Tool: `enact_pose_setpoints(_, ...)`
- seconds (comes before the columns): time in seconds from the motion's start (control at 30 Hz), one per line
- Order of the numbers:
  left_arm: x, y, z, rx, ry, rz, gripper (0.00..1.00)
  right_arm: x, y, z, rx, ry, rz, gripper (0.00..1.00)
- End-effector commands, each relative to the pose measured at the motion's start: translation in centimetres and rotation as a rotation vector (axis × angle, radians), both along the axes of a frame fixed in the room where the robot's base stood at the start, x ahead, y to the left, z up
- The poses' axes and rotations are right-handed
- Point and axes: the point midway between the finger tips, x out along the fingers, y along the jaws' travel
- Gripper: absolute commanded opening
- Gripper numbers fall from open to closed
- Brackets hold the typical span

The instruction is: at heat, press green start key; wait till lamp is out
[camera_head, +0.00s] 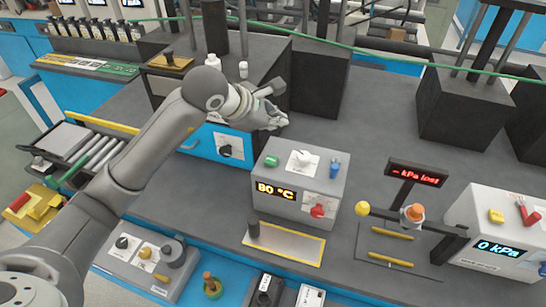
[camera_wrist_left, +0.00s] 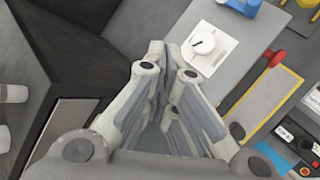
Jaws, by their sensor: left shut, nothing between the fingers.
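A grey heater box (camera_head: 264,205) stands mid-bench, its amber display (camera_head: 277,191) reading about 80 °C. On its top are a green key (camera_head: 272,160), a white dial (camera_head: 303,158) and a blue part (camera_head: 334,166). My left gripper (camera_head: 277,120) is shut and empty, above and behind the box's left rear, apart from the key. In the left wrist view the shut fingers (camera_wrist_left: 170,68) point toward the box beside the white dial (camera_wrist_left: 204,44); the green key is not visible there. I cannot make out a lit lamp on the box. My right gripper is out of view.
A red knob (camera_head: 318,211) sticks out of the box front. A dark block (camera_head: 318,90) stands behind. A red-lettered sign (camera_head: 416,174) and a box reading 0 kPa (camera_head: 480,215) are at right. A yellow-edged plate (camera_head: 285,243) lies in front.

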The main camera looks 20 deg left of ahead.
Motion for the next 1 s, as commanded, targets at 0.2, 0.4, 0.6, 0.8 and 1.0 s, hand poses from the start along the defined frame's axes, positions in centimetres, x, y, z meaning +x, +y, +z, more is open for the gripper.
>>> enact_pose_setpoints(0.2, 0.0, -0.1, -0.1, -0.004, 0.001, -0.001, 0.00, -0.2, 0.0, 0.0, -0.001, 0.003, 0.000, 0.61)
enact_pose_setpoints(0.4, -0.1, -0.1, -0.9, -0.005, 0.003, -0.002, 0.00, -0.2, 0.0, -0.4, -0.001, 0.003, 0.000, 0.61)
enact_pose_setpoints(0.6, -0.1, -0.1, -2.9, -0.007, 0.003, -0.002, 0.00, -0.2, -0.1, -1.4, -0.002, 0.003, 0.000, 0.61)
enact_pose_setpoints(0.8, -0.1, -0.2, -5.9, -0.008, 0.005, -0.002, 0.00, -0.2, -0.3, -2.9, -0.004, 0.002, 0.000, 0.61)
enact_pose_setpoints(1.0, 0.0, -0.1, -8.4, -0.005, 0.000, -0.002, 0.00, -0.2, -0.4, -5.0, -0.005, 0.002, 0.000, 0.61)
